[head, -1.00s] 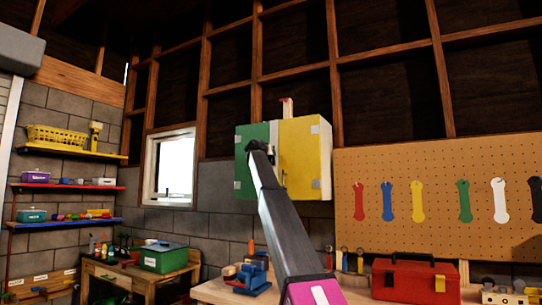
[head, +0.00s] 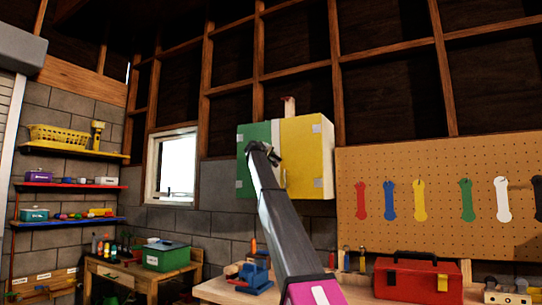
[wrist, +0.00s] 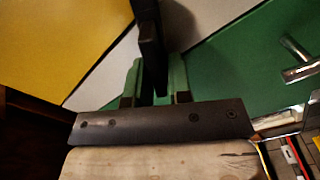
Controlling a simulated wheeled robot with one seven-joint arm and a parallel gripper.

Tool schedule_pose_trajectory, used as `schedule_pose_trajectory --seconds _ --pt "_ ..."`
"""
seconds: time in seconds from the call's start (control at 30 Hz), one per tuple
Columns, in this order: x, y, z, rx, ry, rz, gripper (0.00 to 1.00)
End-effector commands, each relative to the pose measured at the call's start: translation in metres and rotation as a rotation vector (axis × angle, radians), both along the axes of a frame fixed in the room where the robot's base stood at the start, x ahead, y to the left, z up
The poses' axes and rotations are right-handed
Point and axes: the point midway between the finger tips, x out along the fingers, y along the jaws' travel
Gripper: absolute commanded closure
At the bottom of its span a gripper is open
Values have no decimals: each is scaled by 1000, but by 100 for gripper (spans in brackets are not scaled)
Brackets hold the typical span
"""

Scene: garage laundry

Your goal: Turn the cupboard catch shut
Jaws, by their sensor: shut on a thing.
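The cupboard (head: 307,160) hangs on the wall, with a green door on the left and a yellow door on the right. A pale strip (head: 276,132) runs between them. My gripper (head: 275,155) is in front of this strip, mostly hidden by my arm. In the wrist view, the two green finger pads of my gripper (wrist: 155,85) are shut on a dark upright piece, which looks like the catch (wrist: 150,40). The pale strip (wrist: 105,68) slants behind it. The catch's exact angle is hard to tell, and the head view hides most of it.
A workbench (head: 225,290) stands below, with a blue vise (head: 255,277) and a red toolbox (head: 415,280). A pegboard (head: 440,160) with coloured wrenches is to the right. A metal handle (wrist: 300,62) is on the green door. The space before the yellow door is clear.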

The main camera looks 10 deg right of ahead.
Motion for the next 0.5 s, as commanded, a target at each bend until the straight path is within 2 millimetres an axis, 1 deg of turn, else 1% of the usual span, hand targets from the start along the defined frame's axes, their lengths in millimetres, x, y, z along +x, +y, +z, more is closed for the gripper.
schedule_pose_trajectory --seconds 0.2,0.5 --pt "1 2 -4 -162 118 1 100" --pt "2 3 -8 -343 250 1 100"
